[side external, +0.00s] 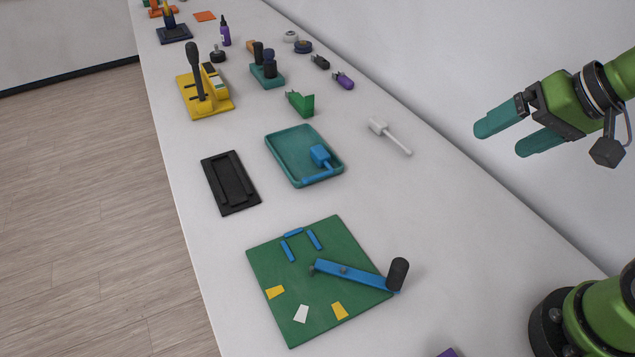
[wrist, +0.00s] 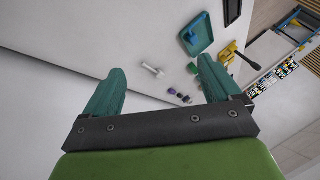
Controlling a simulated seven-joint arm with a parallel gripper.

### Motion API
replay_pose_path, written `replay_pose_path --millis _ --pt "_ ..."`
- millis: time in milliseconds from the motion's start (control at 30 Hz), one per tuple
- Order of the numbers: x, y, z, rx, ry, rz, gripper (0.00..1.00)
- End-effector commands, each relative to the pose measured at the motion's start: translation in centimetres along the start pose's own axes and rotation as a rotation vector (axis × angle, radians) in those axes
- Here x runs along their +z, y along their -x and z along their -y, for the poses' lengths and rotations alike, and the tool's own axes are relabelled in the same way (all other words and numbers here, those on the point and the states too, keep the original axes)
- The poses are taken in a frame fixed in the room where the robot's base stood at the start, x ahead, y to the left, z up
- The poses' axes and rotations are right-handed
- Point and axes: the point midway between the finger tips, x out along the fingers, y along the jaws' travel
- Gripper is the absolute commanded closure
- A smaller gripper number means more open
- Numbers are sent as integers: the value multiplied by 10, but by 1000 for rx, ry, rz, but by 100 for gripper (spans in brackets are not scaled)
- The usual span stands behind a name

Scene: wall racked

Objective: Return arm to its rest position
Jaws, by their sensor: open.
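My gripper (side external: 508,132) is at the right in the side view, raised well above the white table against the wall. Its two teal fingers are apart with nothing between them. The wrist view shows the same open gripper (wrist: 160,90), with a gap between the fingertips and the table and wall beyond. It touches nothing in either view.
On the table (side external: 430,210) lie a green board (side external: 270,260) with a blue lever, a teal tray (side external: 275,150) holding a blue tool, a black tray (side external: 215,185), a white tool (side external: 395,138) and a yellow stand (side external: 190,100). The wall (side external: 440,60) runs along one edge.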

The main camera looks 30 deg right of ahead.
Motion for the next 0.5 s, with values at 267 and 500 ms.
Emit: replay_pose_path --millis 267,500 --pt "11 11 -14 23 132 -85 9" --pt "11 11 -14 23 129 -84 9"
